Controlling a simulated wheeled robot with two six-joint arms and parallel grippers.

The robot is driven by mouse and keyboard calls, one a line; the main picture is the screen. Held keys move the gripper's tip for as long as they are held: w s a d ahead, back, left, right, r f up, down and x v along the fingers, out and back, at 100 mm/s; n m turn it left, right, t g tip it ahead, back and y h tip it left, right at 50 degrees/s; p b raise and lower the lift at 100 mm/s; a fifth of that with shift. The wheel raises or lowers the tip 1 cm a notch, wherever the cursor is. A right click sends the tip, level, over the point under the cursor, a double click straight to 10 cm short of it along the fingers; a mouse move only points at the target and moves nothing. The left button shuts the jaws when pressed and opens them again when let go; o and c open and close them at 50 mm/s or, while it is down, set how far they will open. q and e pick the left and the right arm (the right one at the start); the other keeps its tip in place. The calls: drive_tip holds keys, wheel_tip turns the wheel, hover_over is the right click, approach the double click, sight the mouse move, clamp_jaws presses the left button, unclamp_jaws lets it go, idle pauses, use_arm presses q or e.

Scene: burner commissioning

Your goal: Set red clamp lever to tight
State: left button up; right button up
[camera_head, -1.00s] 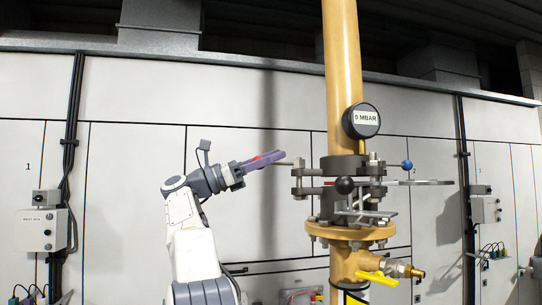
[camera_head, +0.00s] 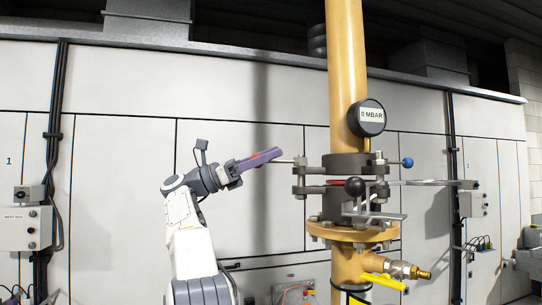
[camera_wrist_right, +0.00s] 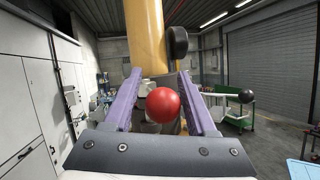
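The red clamp lever is a thin rod (camera_head: 285,161) that sticks out to the left from the dark flange clamp (camera_head: 345,163) on the yellow pipe. Its red ball knob (camera_wrist_right: 163,105) shows large in the right wrist view. My right gripper (camera_head: 262,158) has purple fingers and is at the lever's outer end. In the right wrist view the fingers stand either side of the red ball, with gaps visible at both sides, so the gripper is open. In the head view the fingers hide most of the ball. My left gripper is not in view.
A black ball knob (camera_head: 355,186) and a blue ball knob (camera_head: 407,162) are on the same flange assembly. A gauge (camera_head: 371,117) reading 0 MBAR is above. A yellow-handled valve (camera_head: 385,281) is below. Grey wall panels stand behind.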

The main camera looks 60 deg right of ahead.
drive_tip(key=shift+o, duration=0.3)
drive_tip(key=shift+w, duration=0.1)
drive_tip(key=p+v, duration=0.2)
drive_tip(key=v, duration=0.8)
drive_tip(key=shift+a+p, duration=0.15)
drive_tip(key=shift+p, duration=0.2)
drive_tip(key=shift+f, duration=0.1)
